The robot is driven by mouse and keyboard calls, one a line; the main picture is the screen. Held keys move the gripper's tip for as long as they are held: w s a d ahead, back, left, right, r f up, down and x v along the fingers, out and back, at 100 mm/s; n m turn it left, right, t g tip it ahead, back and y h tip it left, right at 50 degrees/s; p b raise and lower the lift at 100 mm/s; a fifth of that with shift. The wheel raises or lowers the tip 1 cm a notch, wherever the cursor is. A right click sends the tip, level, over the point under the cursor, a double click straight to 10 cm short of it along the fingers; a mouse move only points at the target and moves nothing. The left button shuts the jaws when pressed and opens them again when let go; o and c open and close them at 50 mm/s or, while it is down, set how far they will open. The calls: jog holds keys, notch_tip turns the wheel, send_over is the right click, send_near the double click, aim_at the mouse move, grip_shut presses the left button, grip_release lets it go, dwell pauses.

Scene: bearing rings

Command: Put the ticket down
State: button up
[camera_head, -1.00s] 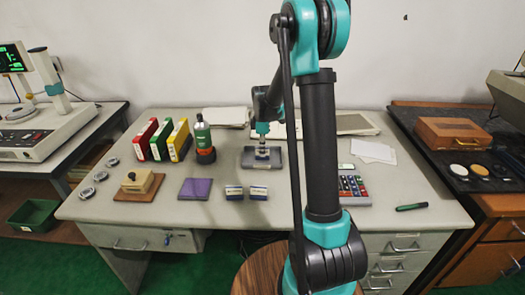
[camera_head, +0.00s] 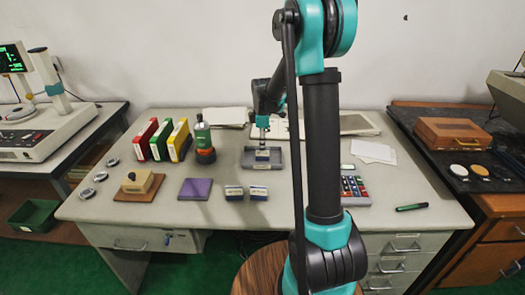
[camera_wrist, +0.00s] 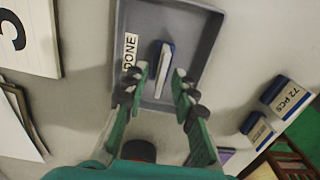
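The ticket, a small blue and white block (camera_wrist: 165,64), stands in the grey tray (camera_wrist: 196,52) marked DONE. In the head view the ticket (camera_head: 262,154) shows inside the tray (camera_head: 248,161) near the back middle of the desk. My gripper (camera_wrist: 160,74) is open, with one finger on each side of the ticket and gaps between them in the wrist view. In the head view my gripper (camera_head: 263,137) is above the ticket and seems clear of it. Two similar blocks, one lettered 72 PCS (camera_wrist: 287,95), stand outside the tray.
The two blocks (camera_head: 246,192) stand in front of the tray. A keypad (camera_head: 354,187) is at right. Papers lie behind.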

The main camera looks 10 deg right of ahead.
notch_tip(320, 180, up, 9)
jog(key=s+d+f+m+t, duration=0.1)
jog(key=s+f+m, duration=0.2)
jog(key=s, duration=0.6)
jog(key=s+d+f+m+t, duration=0.1)
jog(key=s+f+m, duration=0.2)
jog(key=s+m, duration=0.4)
jog(key=s+d+f+m+t, duration=0.1)
jog(key=s+f+m, duration=0.3)
jog(key=s, duration=0.9)
jog(key=shift+d+f+m+t, duration=0.1)
jog(key=shift+d+m+t, duration=0.4)
jog(key=shift+m, duration=0.4)
jog(key=shift+a, duration=0.1)
